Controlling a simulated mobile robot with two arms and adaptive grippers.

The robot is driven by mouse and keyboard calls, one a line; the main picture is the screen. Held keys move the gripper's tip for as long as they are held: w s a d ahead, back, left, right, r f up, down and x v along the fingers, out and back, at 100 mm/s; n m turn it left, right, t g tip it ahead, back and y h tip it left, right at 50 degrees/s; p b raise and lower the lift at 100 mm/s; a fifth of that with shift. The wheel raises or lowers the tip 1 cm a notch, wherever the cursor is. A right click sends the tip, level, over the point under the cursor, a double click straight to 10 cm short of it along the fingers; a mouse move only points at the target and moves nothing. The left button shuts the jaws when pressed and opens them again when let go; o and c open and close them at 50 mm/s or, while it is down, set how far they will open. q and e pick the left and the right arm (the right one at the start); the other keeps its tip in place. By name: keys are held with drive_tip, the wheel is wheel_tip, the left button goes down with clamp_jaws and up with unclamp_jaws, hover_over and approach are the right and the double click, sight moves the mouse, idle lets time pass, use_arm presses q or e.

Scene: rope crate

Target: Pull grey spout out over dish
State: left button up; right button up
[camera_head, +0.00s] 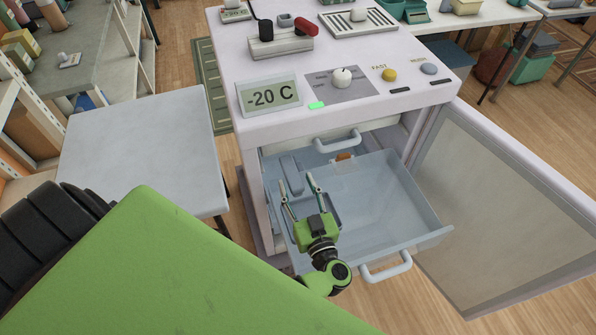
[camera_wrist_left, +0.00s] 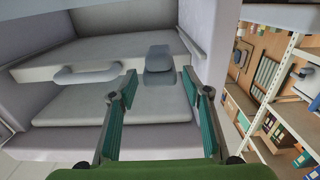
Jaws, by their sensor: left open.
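The grey spout (camera_head: 291,174) looks like a narrow blue-grey piece at the left side of an open, clear drawer (camera_head: 390,205). A grey piece that looks like it (camera_wrist_left: 158,60) shows in the left wrist view, straight ahead between the fingers and apart from them. A small shallow blue-grey tray (camera_head: 328,207), perhaps the dish, lies in the drawer, partly hidden by my left gripper. My left gripper (camera_head: 298,186) is open and empty above the drawer's left side, its fingertips towards the spout. My right gripper is not in view.
The drawer, with a front handle (camera_head: 386,268), sticks out of a white cabinet (camera_head: 345,105) reading -20 C. The cabinet door (camera_head: 500,210) stands open on the right. An orange-brown item (camera_head: 344,156) lies at the drawer's back. A bare grey table (camera_head: 140,150) stands left.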

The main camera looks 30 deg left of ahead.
use_arm(q)
wheel_tip(320, 180, up, 9)
drive_tip(key=shift+d+r, duration=0.1)
drive_tip(key=shift+r, duration=0.1)
idle(0.3)
idle(0.4)
